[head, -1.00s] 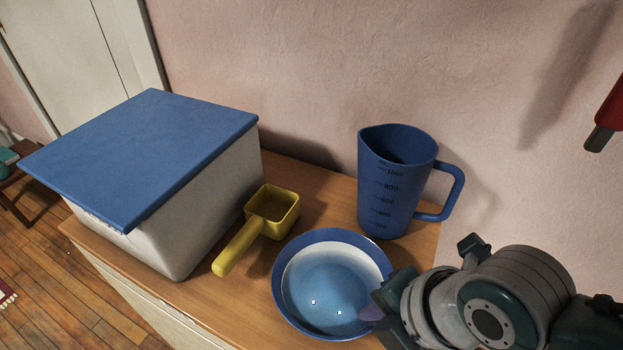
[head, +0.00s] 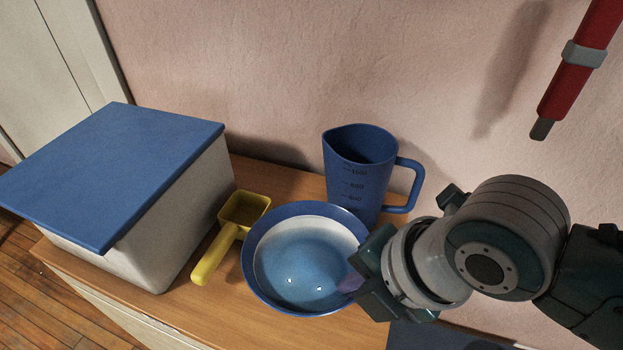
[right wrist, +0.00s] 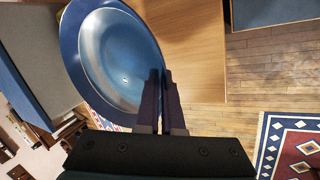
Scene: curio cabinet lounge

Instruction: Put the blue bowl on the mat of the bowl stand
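The blue bowl (head: 257,285) has a blue rim and a paler inside, and it is empty. It is held nearly level just above the wooden cabinet top, and its far rim covers the foot of the jug. My right gripper (head: 350,283) is shut on the bowl's right rim. The right wrist view shows its fingers (right wrist: 160,98) close together at the rim of the bowl (right wrist: 112,60). I cannot make out the bowl stand or its mat for sure. My left gripper is not in view.
A blue measuring jug (head: 352,185) stands right behind the bowl. A yellow scoop (head: 225,235) lies left of it, beside a white box with a blue lid (head: 110,170). A dark grey flat surface (head: 430,338) shows at the bottom edge. A red object (head: 575,75) hangs upper right.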

